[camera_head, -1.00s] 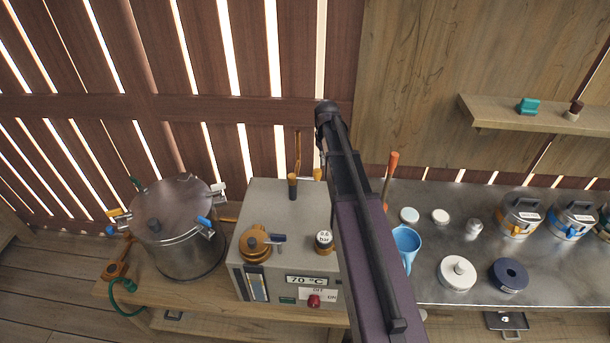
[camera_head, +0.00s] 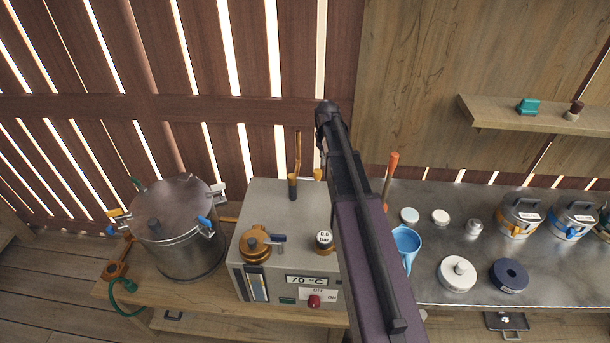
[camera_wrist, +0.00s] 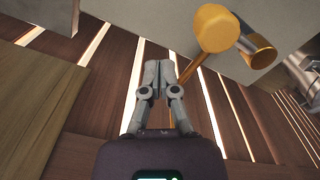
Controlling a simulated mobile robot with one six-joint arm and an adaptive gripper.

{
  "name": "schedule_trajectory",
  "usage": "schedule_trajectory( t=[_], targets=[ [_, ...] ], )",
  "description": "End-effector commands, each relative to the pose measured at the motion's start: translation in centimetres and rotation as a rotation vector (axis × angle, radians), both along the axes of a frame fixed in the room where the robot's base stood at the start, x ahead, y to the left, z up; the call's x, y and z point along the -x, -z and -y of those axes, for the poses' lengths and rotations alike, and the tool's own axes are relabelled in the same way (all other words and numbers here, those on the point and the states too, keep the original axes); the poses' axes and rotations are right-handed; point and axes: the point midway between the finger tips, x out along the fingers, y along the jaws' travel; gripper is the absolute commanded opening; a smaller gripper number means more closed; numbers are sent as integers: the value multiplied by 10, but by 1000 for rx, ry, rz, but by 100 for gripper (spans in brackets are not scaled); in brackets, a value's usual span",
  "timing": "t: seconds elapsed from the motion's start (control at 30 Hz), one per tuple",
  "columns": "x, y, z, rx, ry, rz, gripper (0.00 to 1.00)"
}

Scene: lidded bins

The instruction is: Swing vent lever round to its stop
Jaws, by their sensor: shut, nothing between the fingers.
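My gripper (camera_wrist: 160,68) is shut and empty in the wrist view, its two grey fingers together. An orange fitting with a rounded yellow-orange end (camera_wrist: 217,28) and a short hollow cylinder (camera_wrist: 258,52) is to the right of the fingertips. A thin orange rod runs from behind the rounded end toward the fingers; I cannot tell whether they touch. In the head view, an upright copper-coloured rod (camera_head: 297,150) rises at the back of the grey box (camera_head: 283,205), seemingly the vent lever. My arm hides the fingers there.
The box front has a 70 °C display (camera_head: 306,281) and a red knob (camera_head: 314,301). A brass fitting (camera_head: 254,246) and a gauge (camera_head: 324,241) are on top. A steel pot (camera_head: 180,235) stands left. A blue jug (camera_head: 406,243) and lidded bins (camera_head: 521,213) stand right.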

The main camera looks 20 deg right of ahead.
Motion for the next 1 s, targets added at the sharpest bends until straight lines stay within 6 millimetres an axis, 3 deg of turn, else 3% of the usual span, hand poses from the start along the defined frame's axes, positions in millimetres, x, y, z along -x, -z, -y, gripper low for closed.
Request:
schedule_trajectory(
  t=[1.0],
  targets=[
    [13, 0, -12, 0, 0, 0, 0]
  ],
)
